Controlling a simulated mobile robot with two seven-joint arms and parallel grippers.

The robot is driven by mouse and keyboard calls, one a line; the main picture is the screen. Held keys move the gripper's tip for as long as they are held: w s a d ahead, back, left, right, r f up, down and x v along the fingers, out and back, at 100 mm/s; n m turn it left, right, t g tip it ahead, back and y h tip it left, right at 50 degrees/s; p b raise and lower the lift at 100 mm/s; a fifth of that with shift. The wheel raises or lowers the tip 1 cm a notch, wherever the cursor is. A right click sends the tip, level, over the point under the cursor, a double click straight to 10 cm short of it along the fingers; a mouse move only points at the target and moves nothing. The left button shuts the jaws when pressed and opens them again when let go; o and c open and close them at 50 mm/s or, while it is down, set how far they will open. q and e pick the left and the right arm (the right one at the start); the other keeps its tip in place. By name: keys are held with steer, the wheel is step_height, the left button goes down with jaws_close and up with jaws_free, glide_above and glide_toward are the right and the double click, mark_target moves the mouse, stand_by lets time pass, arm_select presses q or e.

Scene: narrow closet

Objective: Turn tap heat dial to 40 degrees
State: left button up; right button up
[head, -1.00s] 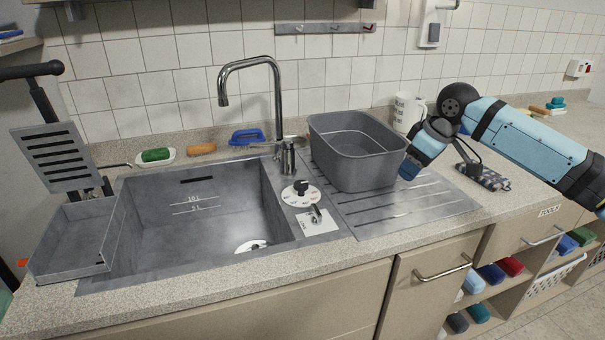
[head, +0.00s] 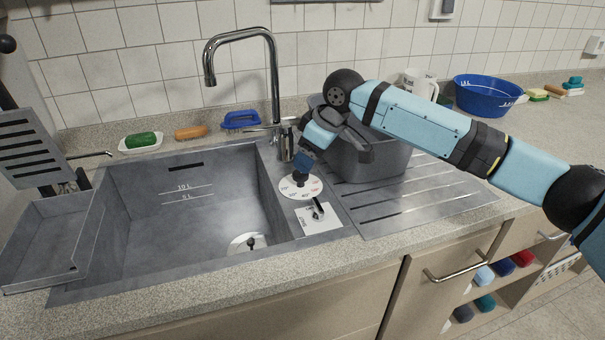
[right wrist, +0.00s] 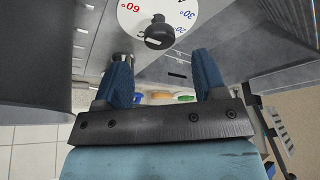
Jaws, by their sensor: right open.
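The tap heat dial (head: 312,188) is a round white plate with a black knob (head: 299,178), set in the sink's right rim below the tap (head: 276,90). In the right wrist view the dial (right wrist: 183,14) shows a red 60° and blue 30° and 20°. Its knob (right wrist: 158,31) has a pale mark, but I cannot tell the exact setting. My right gripper (head: 304,162) is just above the dial, pointing down at it. In the right wrist view its open fingers (right wrist: 162,60) are empty, and the knob lies beyond the tips, between their lines. My left gripper is out of view.
A grey tub (head: 372,160) stands on the drainer right behind my right gripper. A lever on a white plate (head: 318,212) is just in front of the dial. The sink basin (head: 200,215) is empty. A blue bowl (head: 488,95) stands at the back right.

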mark_target(301, 179)
steer(key=x, duration=0.5)
steer(key=shift+a+f+b, duration=0.1)
steer(key=shift+f+b, duration=0.1)
steer(key=shift+b, duration=0.15)
steer(key=c, duration=0.9)
